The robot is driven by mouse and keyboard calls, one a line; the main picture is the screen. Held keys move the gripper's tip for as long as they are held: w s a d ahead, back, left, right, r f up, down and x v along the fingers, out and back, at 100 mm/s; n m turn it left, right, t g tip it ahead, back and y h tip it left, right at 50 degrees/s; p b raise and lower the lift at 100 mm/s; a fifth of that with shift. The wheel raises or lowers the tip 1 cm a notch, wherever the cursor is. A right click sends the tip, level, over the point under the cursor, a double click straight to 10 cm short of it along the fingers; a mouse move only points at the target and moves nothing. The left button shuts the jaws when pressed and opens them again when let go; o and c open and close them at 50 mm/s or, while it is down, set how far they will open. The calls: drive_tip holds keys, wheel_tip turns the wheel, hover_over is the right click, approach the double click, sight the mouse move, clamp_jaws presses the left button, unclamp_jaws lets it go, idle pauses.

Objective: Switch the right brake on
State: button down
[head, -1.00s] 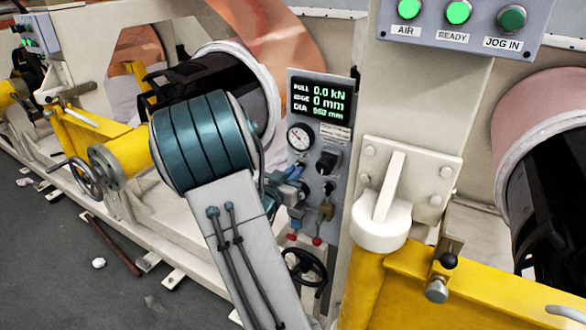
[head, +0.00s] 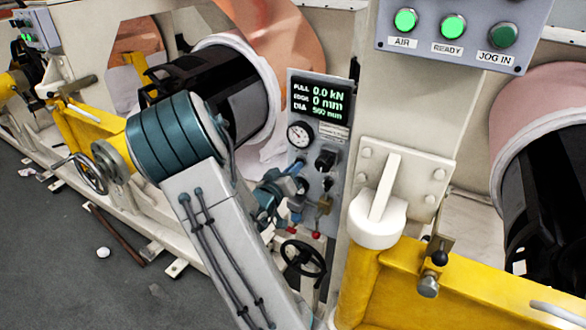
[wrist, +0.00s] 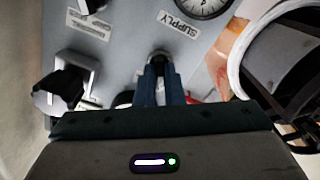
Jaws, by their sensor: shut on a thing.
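The grey control panel (head: 338,178) stands left of the cream post in the head view. It carries a display (head: 320,102), a round gauge (head: 300,135) and a black switch knob (head: 326,160). My gripper (head: 294,177) is at the panel below the gauge, left of the knob. In the wrist view its blue fingers (wrist: 160,80) are shut around a small dark part of the panel, mostly hidden between them. The black knob (wrist: 66,90) is left of the fingers there, apart from them. I cannot read a brake label.
A black handwheel (head: 303,258) and red-tipped fittings (head: 316,235) are below my gripper. A large black roll core (head: 205,90) is left of the panel. A yellow beam (head: 480,275) and white lever (head: 385,190) are at right.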

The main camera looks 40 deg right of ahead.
drive_tip(key=c, duration=1.5)
unclamp_jaws()
drive_tip(key=shift+c, duration=0.2)
drive_tip(key=b+v, duration=0.1)
drive_tip(key=v, duration=1.3)
drive_tip(key=shift+b, duration=0.4)
drive_tip(key=shift+d+f, duration=0.1)
